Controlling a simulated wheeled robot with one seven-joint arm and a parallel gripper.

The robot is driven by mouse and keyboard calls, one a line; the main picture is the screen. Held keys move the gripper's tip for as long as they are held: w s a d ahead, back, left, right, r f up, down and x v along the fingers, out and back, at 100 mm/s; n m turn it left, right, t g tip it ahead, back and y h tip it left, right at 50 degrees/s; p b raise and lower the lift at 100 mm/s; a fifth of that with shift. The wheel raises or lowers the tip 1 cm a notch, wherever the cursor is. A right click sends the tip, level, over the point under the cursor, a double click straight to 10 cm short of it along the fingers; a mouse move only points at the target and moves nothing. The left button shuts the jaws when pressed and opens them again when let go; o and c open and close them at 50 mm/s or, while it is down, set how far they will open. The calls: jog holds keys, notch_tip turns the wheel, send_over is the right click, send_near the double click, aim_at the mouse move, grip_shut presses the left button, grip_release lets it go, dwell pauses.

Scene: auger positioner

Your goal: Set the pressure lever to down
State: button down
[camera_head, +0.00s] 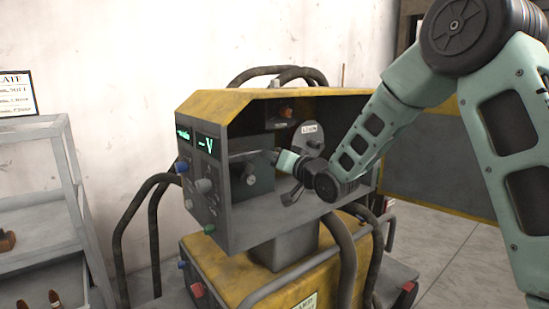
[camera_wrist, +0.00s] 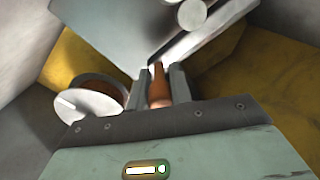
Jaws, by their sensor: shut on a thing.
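The orange-brown pressure lever (camera_wrist: 158,88) stands between the two fingers of my gripper (camera_wrist: 163,84) in the wrist view. The fingers are shut on it, one on each side. In the head view my gripper (camera_head: 277,156) is inside the open front of the yellow and grey machine (camera_head: 240,103), in front of its inner panel. The lever is too small or hidden behind my fingers to make out there, so its up or down position cannot be told.
Black hoses (camera_head: 350,250) and a yellow hood surround the opening. A grey shelf (camera_head: 50,190) stands at far left.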

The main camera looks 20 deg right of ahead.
jog(key=shift+f, duration=0.2)
jog(key=c, duration=1.3)
grip_release()
jog(key=shift+o, duration=0.2)
jog(key=shift+s, duration=0.1)
jog(key=b+v, duration=0.5)
jog(key=v, duration=1.2)
jog(key=shift+s+d+r, duration=0.1)
jog(key=shift+d, duration=0.05)
